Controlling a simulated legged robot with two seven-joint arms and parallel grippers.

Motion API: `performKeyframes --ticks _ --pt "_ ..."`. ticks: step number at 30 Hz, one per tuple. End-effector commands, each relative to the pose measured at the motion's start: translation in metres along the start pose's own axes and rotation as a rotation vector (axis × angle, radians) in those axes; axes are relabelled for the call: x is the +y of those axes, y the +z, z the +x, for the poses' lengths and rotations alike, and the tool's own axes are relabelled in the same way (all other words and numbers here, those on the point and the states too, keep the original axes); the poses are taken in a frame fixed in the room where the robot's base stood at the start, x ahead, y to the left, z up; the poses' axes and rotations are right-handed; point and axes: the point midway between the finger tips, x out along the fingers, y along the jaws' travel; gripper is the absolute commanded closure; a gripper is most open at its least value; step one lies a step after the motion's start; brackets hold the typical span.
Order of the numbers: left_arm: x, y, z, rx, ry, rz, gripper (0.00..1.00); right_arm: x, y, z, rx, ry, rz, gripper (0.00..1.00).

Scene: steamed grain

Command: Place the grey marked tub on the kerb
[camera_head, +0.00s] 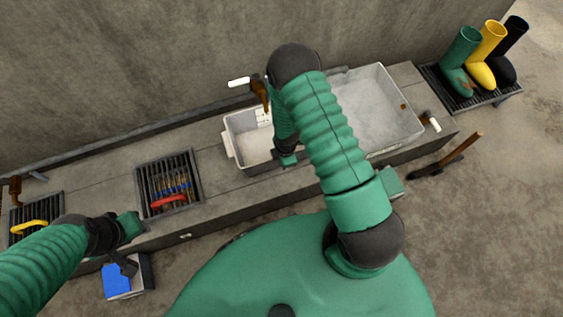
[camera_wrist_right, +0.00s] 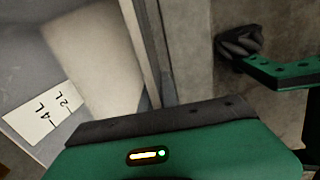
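The grey marked tub (camera_head: 229,124) is a pale, open rectangular tub on the long concrete ledge, left of the big basin. In the right wrist view its inside fills the left, with a white label (camera_wrist_right: 42,113) marked 2L and 4L. My right gripper (camera_head: 286,158) reaches down at the tub's right front side. In the wrist view one dark finger (camera_wrist_right: 240,42) stands out to the right, apart from the tub wall; the other finger is hidden. My left gripper (camera_head: 125,246) is over the ledge's front left; its opening is unclear. The concrete ledge (camera_head: 222,188) may be the kerb.
A big pale basin (camera_head: 385,108) stands to the right. A brown tap (camera_head: 261,93) hangs behind the tub. A grate (camera_head: 147,180) with a red-handled item (camera_head: 168,201) lies left. Boots (camera_head: 491,58) stand far right. A blue-and-white box (camera_head: 118,281) is on the floor.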

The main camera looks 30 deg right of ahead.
Motion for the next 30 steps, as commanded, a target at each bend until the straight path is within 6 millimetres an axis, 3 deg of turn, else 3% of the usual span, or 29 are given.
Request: performKeyframes --ticks 4,9,15,21,30 --pt "0.0 0.002 0.008 0.0 0.0 0.0 0.64 0.018 0.0 0.003 0.002 0.006 0.001 1.0" --pt "0.0 0.008 0.033 0.0 0.0 0.0 0.64 0.013 0.0 0.038 0.001 0.001 -0.002 1.0" --pt "0.0 0.007 0.029 0.0 0.0 0.0 0.64 0.013 0.0 0.036 0.002 0.001 -0.001 1.0" --pt "0.0 0.007 0.029 0.0 0.0 0.0 0.64 0.011 0.0 0.036 0.001 -0.001 -0.001 0.75" --pt "0.0 0.006 0.027 0.0 0.0 0.0 0.64 0.012 0.0 0.033 0.001 0.0 -0.001 0.75"
